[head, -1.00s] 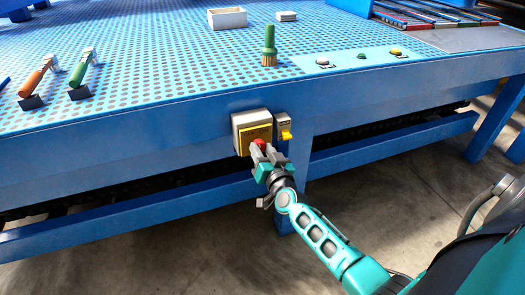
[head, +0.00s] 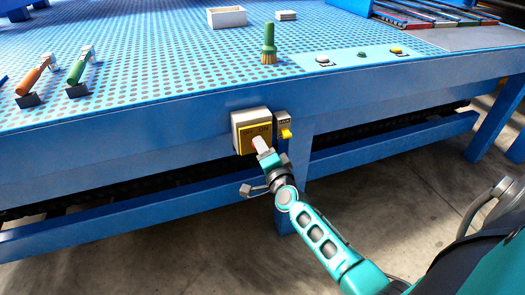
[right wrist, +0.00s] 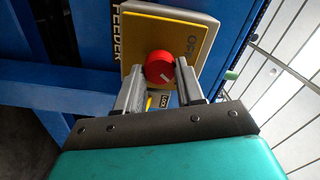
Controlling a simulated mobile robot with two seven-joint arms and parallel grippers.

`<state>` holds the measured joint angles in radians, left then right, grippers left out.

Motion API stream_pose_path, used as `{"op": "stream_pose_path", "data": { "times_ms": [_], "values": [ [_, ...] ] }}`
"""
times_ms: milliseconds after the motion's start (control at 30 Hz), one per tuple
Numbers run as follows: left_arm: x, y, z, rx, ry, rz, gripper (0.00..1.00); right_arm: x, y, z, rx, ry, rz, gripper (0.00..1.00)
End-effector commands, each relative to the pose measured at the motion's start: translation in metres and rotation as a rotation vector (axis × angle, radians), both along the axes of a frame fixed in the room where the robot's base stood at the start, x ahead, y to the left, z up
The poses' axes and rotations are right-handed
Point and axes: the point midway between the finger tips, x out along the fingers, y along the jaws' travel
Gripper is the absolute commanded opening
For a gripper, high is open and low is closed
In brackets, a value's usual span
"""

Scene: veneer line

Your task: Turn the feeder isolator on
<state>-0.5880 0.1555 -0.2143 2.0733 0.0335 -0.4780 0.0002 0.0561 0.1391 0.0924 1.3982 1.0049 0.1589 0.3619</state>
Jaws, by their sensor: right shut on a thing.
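The feeder isolator (head: 238,118) is a pale box with a yellow plate, fixed to the front of the blue table. In the right wrist view its yellow plate (right wrist: 202,42) shows "OFF" lettering, and "FEEDER" is on the blue surface beside it. Its round red knob (right wrist: 160,68) sits mid-plate with a small white mark. My right gripper (head: 262,147) is at the knob, turned about its axis. In the right wrist view its two fingers (right wrist: 159,85) lie on either side of the knob, shut on it. My left gripper is not in view.
The perforated blue table (head: 190,75) carries two handled tools (head: 80,68), a green brush (head: 269,40), a white box (head: 227,17) and several buttons. Open floor lies below.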

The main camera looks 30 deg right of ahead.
Motion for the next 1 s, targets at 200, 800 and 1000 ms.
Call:
{"op": "stream_pose_path", "data": {
  "times_ms": [200, 800, 1000],
  "values": [
    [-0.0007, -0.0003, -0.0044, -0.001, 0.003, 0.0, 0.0, -0.0004, 0.0006, -0.0016, 0.102, -0.022, 0.001, 0.07],
    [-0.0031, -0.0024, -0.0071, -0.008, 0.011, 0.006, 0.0, -0.0004, 0.0007, -0.0014, 0.163, -0.037, 0.001, 0.07],
    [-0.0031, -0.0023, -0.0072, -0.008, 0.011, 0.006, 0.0, -0.0004, 0.0006, -0.0013, 0.162, -0.036, 0.001, 0.48]
  ]
}}
